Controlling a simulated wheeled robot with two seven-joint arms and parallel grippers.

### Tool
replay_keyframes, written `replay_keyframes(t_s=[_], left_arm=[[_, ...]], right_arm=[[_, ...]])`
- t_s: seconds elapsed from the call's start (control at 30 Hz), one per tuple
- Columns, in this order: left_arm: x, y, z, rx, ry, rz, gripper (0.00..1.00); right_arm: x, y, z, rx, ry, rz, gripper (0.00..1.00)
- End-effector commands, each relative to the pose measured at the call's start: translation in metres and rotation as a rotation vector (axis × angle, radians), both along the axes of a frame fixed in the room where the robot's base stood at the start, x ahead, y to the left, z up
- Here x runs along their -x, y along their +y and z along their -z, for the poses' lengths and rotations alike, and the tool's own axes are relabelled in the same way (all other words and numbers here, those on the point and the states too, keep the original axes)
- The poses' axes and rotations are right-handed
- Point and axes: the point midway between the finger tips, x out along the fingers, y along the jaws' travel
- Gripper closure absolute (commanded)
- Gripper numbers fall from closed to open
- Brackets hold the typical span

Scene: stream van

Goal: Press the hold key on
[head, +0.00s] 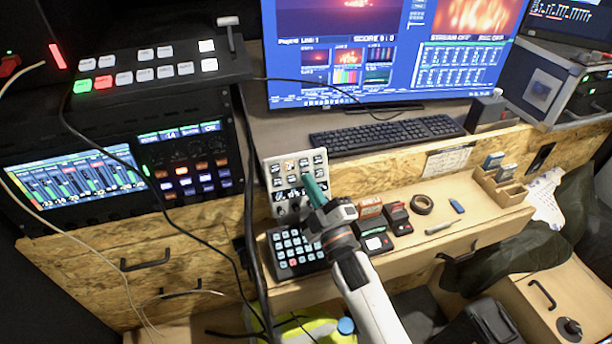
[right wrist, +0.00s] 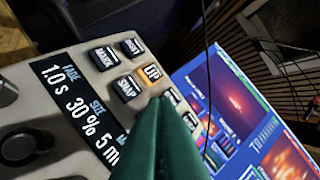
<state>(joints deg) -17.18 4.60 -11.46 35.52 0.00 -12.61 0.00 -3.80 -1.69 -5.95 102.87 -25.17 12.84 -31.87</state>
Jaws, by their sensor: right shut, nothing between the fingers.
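A light grey control panel (head: 268,205) with two rows of dark keys, a dark display strip and knobs stands upright on the wooden desk. I cannot read a hold label on any key; some keys are partly hidden by the fingers. My right gripper (head: 308,180) has green fingers, shut and empty, in front of the panel's lower key row. My left gripper is not in view.
A keypad (head: 292,252) and small boxes (head: 372,217) sit on the desk near my right wrist. A keyboard (head: 385,135) and large monitor (head: 390,45) are behind. Black cables hang left of the panel. A switcher (head: 150,75) stands at upper left.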

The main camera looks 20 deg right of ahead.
Motion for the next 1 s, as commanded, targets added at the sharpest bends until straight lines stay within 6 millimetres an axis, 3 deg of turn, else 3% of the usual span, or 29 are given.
replay_keyframes(t_s=[0.63, 1.0], left_arm=[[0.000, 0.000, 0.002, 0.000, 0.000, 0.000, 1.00], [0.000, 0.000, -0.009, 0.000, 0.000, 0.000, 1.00]], right_arm=[[-0.003, 0.000, 0.001, 0.000, 0.001, 0.001, 1.00], [0.010, -0.001, -0.005, 0.000, 0.001, 0.001, 1.00]])
